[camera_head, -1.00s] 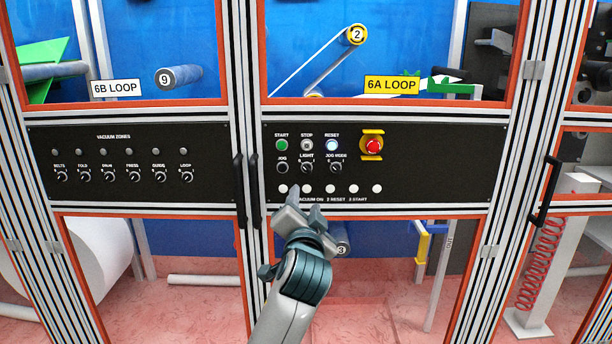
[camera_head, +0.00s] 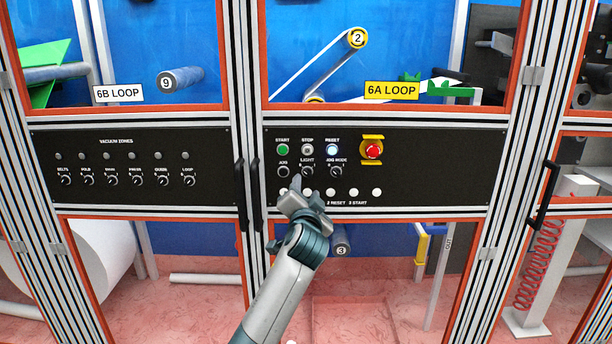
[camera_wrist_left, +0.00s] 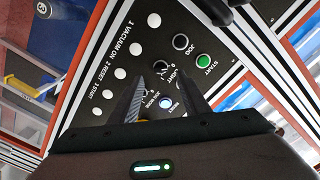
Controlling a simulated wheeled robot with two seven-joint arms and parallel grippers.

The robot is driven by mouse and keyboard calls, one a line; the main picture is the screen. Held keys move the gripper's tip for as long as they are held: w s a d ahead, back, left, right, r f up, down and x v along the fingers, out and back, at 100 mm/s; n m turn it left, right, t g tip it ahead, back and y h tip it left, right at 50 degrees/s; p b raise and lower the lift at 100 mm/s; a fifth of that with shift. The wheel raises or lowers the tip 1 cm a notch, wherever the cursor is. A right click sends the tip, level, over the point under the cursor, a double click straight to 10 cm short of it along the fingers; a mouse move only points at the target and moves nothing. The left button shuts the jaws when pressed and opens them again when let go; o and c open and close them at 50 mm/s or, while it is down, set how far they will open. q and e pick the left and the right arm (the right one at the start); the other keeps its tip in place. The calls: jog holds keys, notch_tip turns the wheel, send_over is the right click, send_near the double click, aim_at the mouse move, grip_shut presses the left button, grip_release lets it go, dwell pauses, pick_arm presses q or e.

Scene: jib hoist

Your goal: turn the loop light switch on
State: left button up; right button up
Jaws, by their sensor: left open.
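The light switch (camera_head: 307,171) is a small black rotary knob under the LIGHT label on the black panel below the 6A LOOP sign. It sits between the JOG and JOG MODE knobs. My left gripper (camera_head: 297,182) is just below and left of it in the head view. In the left wrist view the open fingers (camera_wrist_left: 160,80) point at the panel, with the light switch (camera_wrist_left: 160,66) between and just beyond the tips. I cannot tell whether they touch it. Its pointer direction is too small to read surely. My right gripper is out of view.
Above the knobs are a green START button (camera_head: 283,150), a STOP button (camera_head: 307,150), a lit RESET button (camera_head: 332,150) and a red emergency stop (camera_head: 372,151). A row of white buttons (camera_head: 330,192) lies below. Black door handles (camera_head: 240,190) stick out to the left.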

aim_at(306, 175)
pick_arm(q)
jog(key=shift+w+p, duration=0.8)
jog(key=shift+w, duration=3)
jog(key=shift+c, duration=0.3)
jog(key=c, duration=1)
